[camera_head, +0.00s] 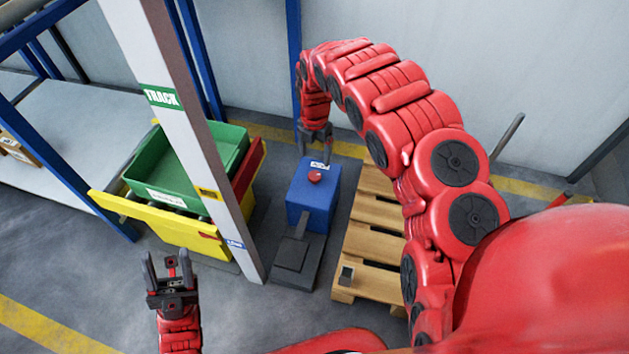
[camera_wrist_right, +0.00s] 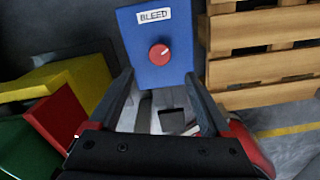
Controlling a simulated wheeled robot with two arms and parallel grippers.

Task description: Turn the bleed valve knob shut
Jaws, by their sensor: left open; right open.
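The bleed valve knob (camera_head: 315,177) is a small round red knob on top of a blue box (camera_head: 304,212). In the right wrist view the knob (camera_wrist_right: 160,54) has a pale pointer mark toward its upper right, and a white BLEED label (camera_wrist_right: 153,15) lies above it. My right gripper (camera_head: 315,154) points down behind the box's far edge, open and empty. In the right wrist view its fingers (camera_wrist_right: 160,84) lie below the knob on either side, apart from it. My left gripper (camera_head: 168,265) is open and empty at lower left, away from the box.
A dark grey base (camera_head: 297,262) lies before the box. A wooden pallet (camera_head: 371,236) stands close on its right. A white post (camera_head: 190,120) rises left of it, beside a green bin (camera_head: 170,180) and yellow panel (camera_head: 150,218). Floor at lower centre is clear.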

